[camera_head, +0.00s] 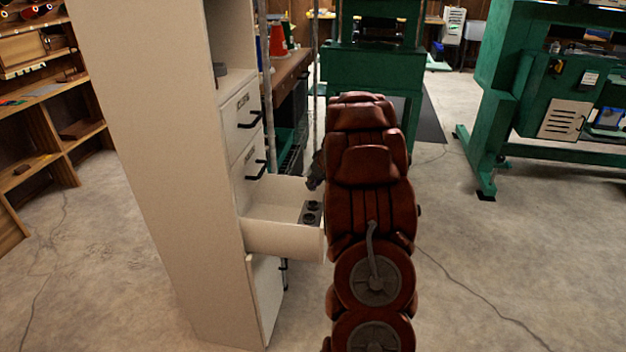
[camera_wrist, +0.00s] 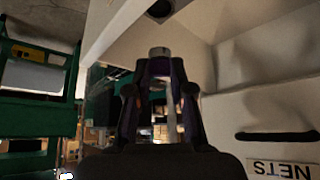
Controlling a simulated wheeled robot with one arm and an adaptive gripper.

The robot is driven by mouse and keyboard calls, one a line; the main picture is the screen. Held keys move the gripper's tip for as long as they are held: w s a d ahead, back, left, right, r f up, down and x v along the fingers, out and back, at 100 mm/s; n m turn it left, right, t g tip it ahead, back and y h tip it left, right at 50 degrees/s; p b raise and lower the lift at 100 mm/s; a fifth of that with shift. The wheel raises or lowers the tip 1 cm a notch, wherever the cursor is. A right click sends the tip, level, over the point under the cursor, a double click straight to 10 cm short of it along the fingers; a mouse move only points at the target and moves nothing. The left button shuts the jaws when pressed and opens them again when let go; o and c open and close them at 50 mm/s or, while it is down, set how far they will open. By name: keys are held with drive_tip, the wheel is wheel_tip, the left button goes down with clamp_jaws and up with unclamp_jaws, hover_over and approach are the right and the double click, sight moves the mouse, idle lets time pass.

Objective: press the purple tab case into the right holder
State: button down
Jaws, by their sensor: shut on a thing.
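An open cream drawer (camera_head: 283,238) of a tall cabinet holds a dark grey block (camera_head: 311,212) with round openings, the holder, near its right end. Which opening is the right one I cannot tell. My gripper (camera_head: 316,172) is mostly hidden behind my arm, above that end of the drawer. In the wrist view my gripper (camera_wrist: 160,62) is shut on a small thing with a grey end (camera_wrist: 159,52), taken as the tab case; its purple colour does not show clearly. A dark round opening (camera_wrist: 158,10) lies beyond the fingertips, apart from the held thing.
Closed drawers with black handles (camera_head: 248,119) sit above the open one. The wrist view shows a drawer front with an upside-down NETS label (camera_wrist: 283,169). The tall cabinet side (camera_head: 150,150) stands left.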

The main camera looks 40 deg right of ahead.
drive_tip(key=shift+f+b, duration=0.75)
drive_tip(key=shift+f, duration=1.4)
drive_tip(key=shift+f+b, duration=0.75)
drive_tip(key=shift+b, duration=0.05)
drive_tip(key=shift+s+b, duration=0.2)
drive_tip(key=shift+b, duration=0.25)
drive_tip(key=shift+a+f+b, duration=0.1)
drive_tip(key=shift+f+b, duration=0.35)
drive_tip(key=shift+f, duration=0.1)
drive_tip(key=c, duration=0.9)
unclamp_jaws()
drive_tip(key=shift+c, duration=0.2)
drive_tip(key=shift+s+r, duration=0.1)
drive_tip(key=shift+s, duration=0.05)
